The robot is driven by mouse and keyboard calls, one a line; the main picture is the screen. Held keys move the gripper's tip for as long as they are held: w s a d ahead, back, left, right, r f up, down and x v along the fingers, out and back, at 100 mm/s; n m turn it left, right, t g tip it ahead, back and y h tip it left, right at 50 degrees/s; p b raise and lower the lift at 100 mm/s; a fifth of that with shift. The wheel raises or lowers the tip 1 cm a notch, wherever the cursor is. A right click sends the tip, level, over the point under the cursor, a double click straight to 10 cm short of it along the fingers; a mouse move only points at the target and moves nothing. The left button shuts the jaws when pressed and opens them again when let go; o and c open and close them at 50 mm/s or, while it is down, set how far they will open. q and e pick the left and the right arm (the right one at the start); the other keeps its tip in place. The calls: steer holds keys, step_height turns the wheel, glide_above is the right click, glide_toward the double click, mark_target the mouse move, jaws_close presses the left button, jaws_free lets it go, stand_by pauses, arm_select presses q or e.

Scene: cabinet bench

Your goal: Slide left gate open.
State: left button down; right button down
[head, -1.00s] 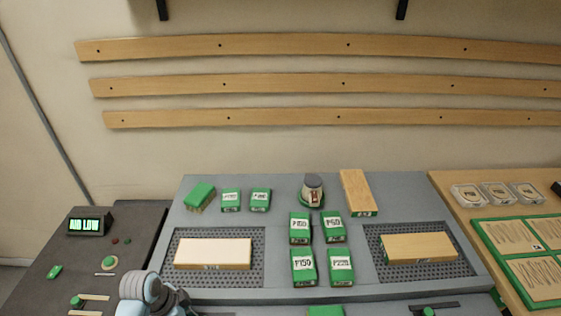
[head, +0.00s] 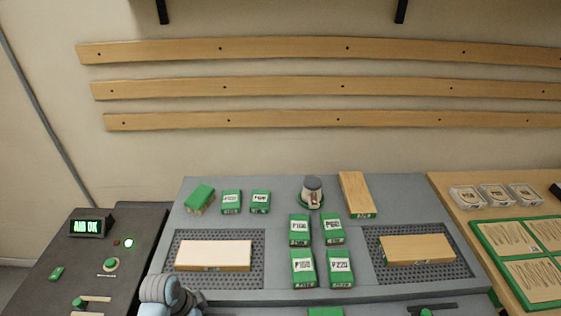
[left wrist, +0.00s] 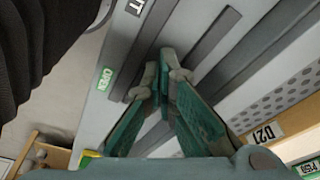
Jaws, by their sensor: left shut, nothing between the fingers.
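My left gripper (left wrist: 165,72) shows in the left wrist view, its two teal fingers converging to shut tips with nothing between them. The tips are over dark diagonal strips (left wrist: 216,38) in a grey panel, beside a green OPEN label (left wrist: 105,79). Whether they touch the panel I cannot tell. The left gate itself is not clearly distinguishable; the fingers cover part of this area. In the head view only a rounded part of my left arm shows at the bottom, hiding the bench's front left. My right gripper is not in view.
The grey bench (head: 300,296) carries green boxes, a cup (head: 312,190) and wooden blocks on perforated mats. At left, a dark console has a display (head: 90,227) reading AIR OK and a lit lamp (head: 129,243). A dark strip with a green knob (head: 427,312) is at front right.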

arm_select(q)
steer(key=shift+a+p, duration=0.45)
steer(key=shift+a, duration=0.1)
steer(key=shift+r, duration=0.3)
steer(key=p+v, duration=0.2)
steer(key=shift+w+r, duration=0.15)
steer(key=shift+r, duration=0.15)
step_height(320, 180, up, 5)
steer(key=shift+d+f, duration=0.1)
